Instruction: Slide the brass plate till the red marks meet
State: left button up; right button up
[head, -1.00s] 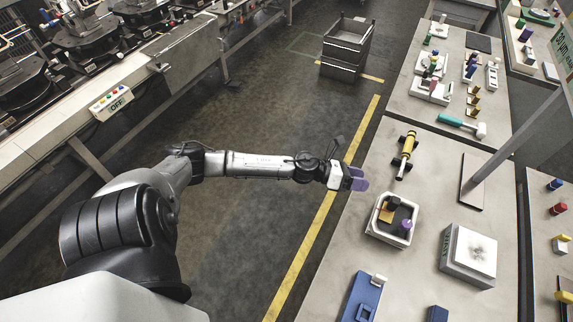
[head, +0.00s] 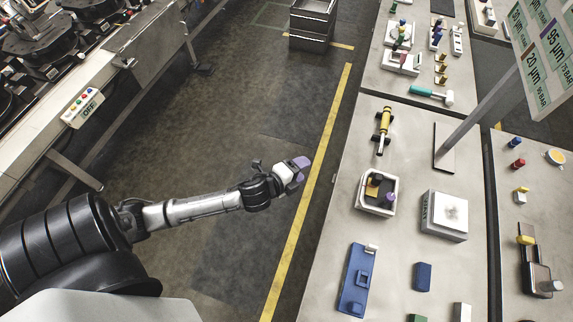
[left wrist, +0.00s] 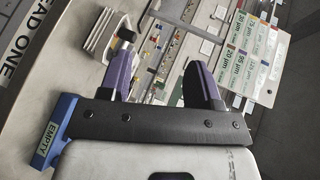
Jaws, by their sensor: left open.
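A white-rimmed tray (head: 361,196) with a dark inside sits on the bench. No red marks can be made out. My left gripper (head: 300,170) is left of the tray, over the floor near the yellow line, apart from the bench things. In the left wrist view its purple fingers (left wrist: 160,55) stand wide apart with nothing held between them. My right gripper is not in view.
The bench (head: 340,180) also bears a yellow-handled tool (head: 384,125), a white box (head: 444,215), a blue fixture (head: 357,280) and a sign post (head: 470,122). A conveyor (head: 110,75) runs at left.

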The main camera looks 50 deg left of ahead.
pick_arm(q)
jog(key=shift+s+a+r+n+g+y, duration=0.1)
jog(key=shift+s+a+n+g+y, duration=0.15)
jog(key=shift+s+n, duration=0.5)
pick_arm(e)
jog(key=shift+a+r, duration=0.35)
pick_arm(q)
jog(key=shift+c, duration=1.4)
jog(key=shift+d, duration=0.1)
